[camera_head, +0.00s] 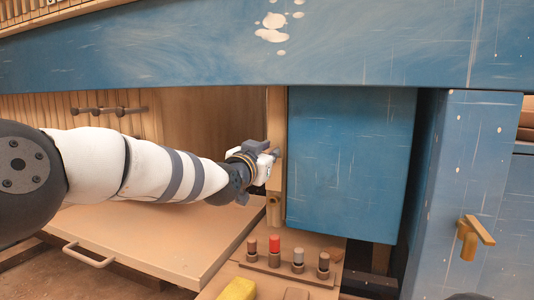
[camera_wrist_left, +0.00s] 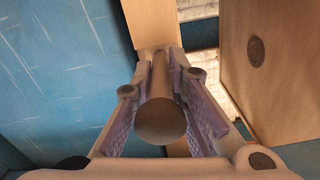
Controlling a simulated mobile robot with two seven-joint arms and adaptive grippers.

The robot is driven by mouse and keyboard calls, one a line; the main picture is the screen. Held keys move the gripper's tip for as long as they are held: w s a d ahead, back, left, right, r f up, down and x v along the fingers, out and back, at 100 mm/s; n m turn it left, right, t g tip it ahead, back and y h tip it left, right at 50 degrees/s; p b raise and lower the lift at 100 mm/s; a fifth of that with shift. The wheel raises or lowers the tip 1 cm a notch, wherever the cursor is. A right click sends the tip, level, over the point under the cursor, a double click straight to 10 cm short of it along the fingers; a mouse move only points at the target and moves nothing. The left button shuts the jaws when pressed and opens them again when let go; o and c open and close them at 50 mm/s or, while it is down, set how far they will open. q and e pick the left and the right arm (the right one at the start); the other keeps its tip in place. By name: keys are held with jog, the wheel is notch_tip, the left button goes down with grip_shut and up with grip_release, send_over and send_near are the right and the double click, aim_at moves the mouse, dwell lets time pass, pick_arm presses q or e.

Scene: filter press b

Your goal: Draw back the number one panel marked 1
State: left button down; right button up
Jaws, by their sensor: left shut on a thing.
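A tan wooden panel (camera_head: 276,120) stands edge-on against the blue block. I cannot read a number on it. A brown round-ended handle (camera_wrist_left: 160,118) sticks out from the tan plate (camera_wrist_left: 148,25) in the left wrist view. My left gripper (camera_head: 272,157) is at the panel, its fingers shut on that handle on both sides. In the head view the gripper hides most of the handle.
A blue block (camera_head: 350,160) stands right beside the panel, under a blue beam (camera_head: 300,50). Farther left are ribbed plates with brown handles (camera_head: 97,110). Below lie a cream tray (camera_head: 150,235), several small pegs with a red one (camera_head: 274,245), and a yellow block (camera_head: 238,289).

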pick_arm(q)
jog(key=shift+r, duration=0.2)
jog(key=c, duration=1.6)
grip_release()
jog(key=shift+r, duration=0.1)
jog(key=shift+o, duration=0.2)
jog(key=shift+w+a, duration=0.1)
jog(key=v, duration=1.2)
